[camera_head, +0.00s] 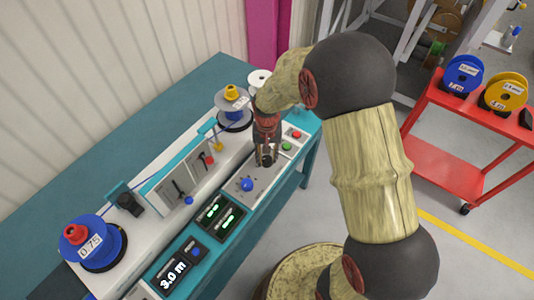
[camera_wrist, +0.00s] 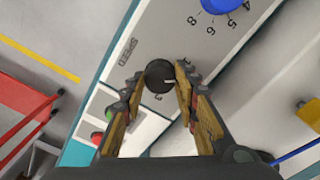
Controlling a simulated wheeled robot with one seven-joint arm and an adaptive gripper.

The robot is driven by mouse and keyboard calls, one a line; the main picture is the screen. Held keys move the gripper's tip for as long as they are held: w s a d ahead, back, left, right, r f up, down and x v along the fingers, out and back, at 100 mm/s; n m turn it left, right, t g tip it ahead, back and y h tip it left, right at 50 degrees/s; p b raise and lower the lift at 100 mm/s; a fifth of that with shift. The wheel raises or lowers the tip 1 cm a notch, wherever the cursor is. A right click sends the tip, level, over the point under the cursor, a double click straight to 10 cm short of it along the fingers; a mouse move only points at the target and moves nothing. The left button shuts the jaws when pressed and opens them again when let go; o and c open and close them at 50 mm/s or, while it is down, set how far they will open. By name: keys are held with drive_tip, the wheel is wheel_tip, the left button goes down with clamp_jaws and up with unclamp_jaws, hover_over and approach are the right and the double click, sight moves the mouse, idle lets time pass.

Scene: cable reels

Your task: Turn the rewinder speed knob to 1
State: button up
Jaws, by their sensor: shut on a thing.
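The speed knob (camera_wrist: 159,74) is a small round black knob on the light panel, with the word SPEED (camera_wrist: 128,51) printed beside it. A white pointer mark shows on its edge at the lower right in the wrist view; a digit is partly visible below it, and I cannot read the exact setting. My gripper (camera_wrist: 158,82) is shut on the knob, one finger on each side. In the head view my gripper (camera_head: 266,154) points down at the panel's right part, and its fingers partly hide the knob (camera_head: 267,162).
A blue knob (camera_head: 247,184) with a numbered scale sits beside the speed knob. Green (camera_head: 287,146) and red (camera_head: 297,134) buttons lie on the other side. Displays (camera_head: 220,213), a blue reel (camera_head: 90,245) and a grey reel (camera_head: 232,101) are along the bench. A red cart (camera_head: 450,145) stands right.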

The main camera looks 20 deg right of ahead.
sight(267, 159)
drive_tip(key=shift+n+p, duration=1)
drive_tip(key=shift+n, duration=1.3)
drive_tip(key=o, duration=1.2)
drive_tip(key=shift+c, duration=0.2)
wheel_tip(267, 159, up, 12)
